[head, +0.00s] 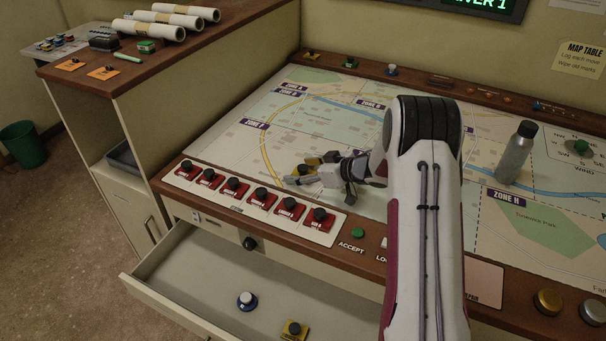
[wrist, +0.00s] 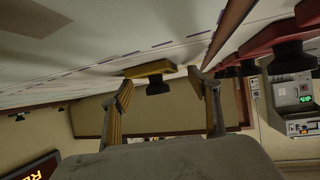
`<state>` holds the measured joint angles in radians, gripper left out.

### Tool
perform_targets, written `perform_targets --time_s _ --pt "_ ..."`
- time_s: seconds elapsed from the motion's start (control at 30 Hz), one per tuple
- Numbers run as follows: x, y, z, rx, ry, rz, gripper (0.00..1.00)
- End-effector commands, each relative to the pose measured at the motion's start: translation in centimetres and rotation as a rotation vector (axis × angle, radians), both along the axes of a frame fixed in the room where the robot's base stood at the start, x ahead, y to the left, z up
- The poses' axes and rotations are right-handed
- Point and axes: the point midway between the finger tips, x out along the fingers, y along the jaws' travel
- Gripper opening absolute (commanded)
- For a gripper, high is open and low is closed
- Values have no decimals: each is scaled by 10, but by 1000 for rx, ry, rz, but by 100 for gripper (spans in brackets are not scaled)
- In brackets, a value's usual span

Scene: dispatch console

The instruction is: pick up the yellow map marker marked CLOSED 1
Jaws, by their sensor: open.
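A yellow map marker (head: 313,161) with a black knob sits on the map, partly hidden by my gripper (head: 316,174) in the head view. In the wrist view the yellow marker (wrist: 147,69) shows ahead, its knob between the two fingertips of my open gripper (wrist: 163,80). The fingers stand apart on either side, and no contact is visible. A second yellow marker (head: 294,330) with a dark knob lies in the open drawer (head: 190,270). Lettering on both yellow markers is too small to read.
A row of red markers (head: 261,198) with black knobs stands on a pale strip along the map's front edge. A metal bottle (head: 515,152) stands on the map at right. A blue-and-white knobbed piece (head: 247,301) lies in the drawer. Rolled papers (head: 165,20) lie on the side cabinet.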

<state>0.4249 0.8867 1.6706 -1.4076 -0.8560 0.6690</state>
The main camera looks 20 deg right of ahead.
Motion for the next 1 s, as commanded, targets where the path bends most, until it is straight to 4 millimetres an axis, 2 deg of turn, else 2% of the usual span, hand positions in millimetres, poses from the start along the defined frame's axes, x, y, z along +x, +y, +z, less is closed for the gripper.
perform_targets --time_s 0.2,0.23,0.3,0.4,0.87,0.9,1.0 --pt "0 0 0 0 0 0 61" --pt "0 0 0 0 0 0 58" --pt "0 0 0 0 0 0 40" --pt "0 0 0 0 0 0 19" --pt "0 0 2 -1 1 0 19" --pt "0 0 3 -1 0 0 15" --pt "0 0 9 -1 -1 0 15"
